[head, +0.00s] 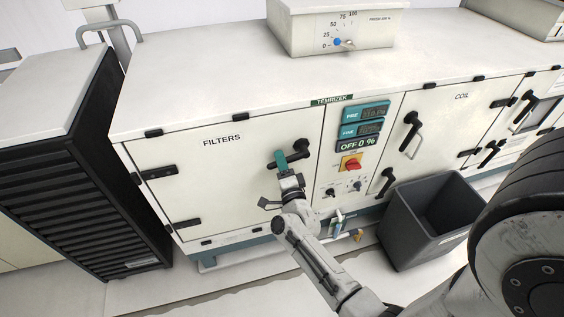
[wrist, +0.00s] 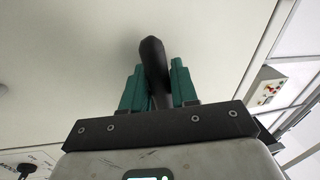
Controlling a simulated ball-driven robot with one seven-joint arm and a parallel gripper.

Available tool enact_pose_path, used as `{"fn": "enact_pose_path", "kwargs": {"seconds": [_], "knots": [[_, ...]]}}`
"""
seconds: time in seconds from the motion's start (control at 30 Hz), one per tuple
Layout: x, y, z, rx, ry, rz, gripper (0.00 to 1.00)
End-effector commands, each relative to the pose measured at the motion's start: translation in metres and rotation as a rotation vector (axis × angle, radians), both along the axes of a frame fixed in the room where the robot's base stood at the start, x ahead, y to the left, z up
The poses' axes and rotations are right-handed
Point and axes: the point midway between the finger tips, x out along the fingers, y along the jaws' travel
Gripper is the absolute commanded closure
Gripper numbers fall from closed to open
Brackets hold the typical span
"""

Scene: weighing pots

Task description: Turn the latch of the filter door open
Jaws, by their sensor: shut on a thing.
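The filter door (head: 215,175) is the cream panel marked FILTERS on the left of the cabinet, and it sits flush with the front. Its black latch (head: 299,147) is on the door's right side, with the handle pointing left and a little down. My gripper (head: 281,160) is at the handle's left end. In the wrist view the dark handle of the latch (wrist: 152,58) runs between the two green fingers of my gripper (wrist: 155,88), which are shut on it. The fingers hide part of the handle.
A control panel (head: 349,150) with displays and a red-yellow switch is just right of the door. A grey open bin (head: 430,215) stands on the floor to the right. A black slatted unit (head: 85,190) stands close on the left.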

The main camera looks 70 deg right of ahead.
Motion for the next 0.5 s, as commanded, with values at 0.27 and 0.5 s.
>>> {"fn": "enact_pose_path", "kwargs": {"seconds": [0.27, 0.5], "knots": [[-0.0007, -0.0009, 0.0016, 0.009, -0.013, -0.003, 1.0], [-0.0008, -0.001, 0.0019, 0.008, -0.014, -0.003, 0.69]]}}
